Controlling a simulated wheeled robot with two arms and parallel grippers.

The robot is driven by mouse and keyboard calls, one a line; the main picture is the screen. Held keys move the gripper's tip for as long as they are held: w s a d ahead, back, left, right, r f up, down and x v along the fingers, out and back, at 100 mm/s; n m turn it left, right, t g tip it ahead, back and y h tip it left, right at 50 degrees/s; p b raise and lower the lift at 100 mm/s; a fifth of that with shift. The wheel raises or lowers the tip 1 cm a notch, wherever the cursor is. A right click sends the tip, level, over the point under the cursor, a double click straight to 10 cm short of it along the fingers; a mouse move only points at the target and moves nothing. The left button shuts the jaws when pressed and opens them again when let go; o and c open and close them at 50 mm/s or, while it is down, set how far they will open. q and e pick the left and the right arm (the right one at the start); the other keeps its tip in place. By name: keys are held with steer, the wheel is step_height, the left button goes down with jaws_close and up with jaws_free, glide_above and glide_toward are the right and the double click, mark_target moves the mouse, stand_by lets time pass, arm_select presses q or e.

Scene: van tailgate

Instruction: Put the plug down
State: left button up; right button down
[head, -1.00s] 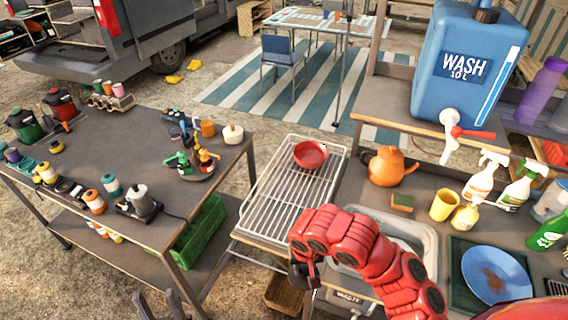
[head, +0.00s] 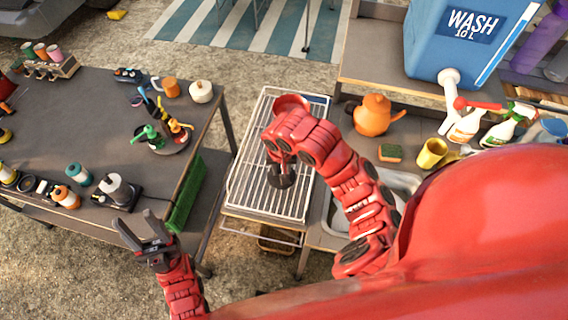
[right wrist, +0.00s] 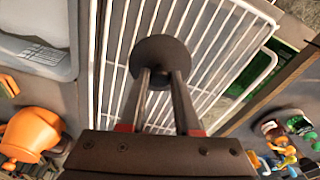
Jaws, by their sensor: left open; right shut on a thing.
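The plug (head: 283,180) is a dark round disc. My right gripper (head: 279,161) is shut on it above the wire drying rack (head: 237,187). In the right wrist view the plug (right wrist: 160,52) sits at the fingertips, with the rack's white wires behind it. I cannot tell whether the plug touches the wires. My left gripper (head: 143,232) is open and empty, in front of the work table's near edge.
A red bowl (head: 291,101) stands at the rack's far end, partly behind my right arm. The sink (head: 338,214) is right of the rack, partly hidden by my arm. An orange kettle (head: 373,115), a sponge (head: 390,152) and a yellow cup (head: 432,153) stand on the counter. The rack's near part is bare.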

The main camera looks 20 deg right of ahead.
steer(key=w+d, duration=0.2)
steer(key=shift+w+f, duration=0.1)
steer(key=shift+w, duration=0.3)
steer(key=shift+w+f, duration=0.1)
steer(key=shift+f, duration=0.1)
step_height(320, 180, down, 2)
steer(key=shift+f+p, duration=0.2)
steer(key=shift+p, duration=0.3)
steer(key=shift+d+f, duration=0.1)
steer(key=shift+f, duration=0.2)
steer(key=shift+f, duration=0.2)
steer(key=c, duration=0.6)
jaws_free()
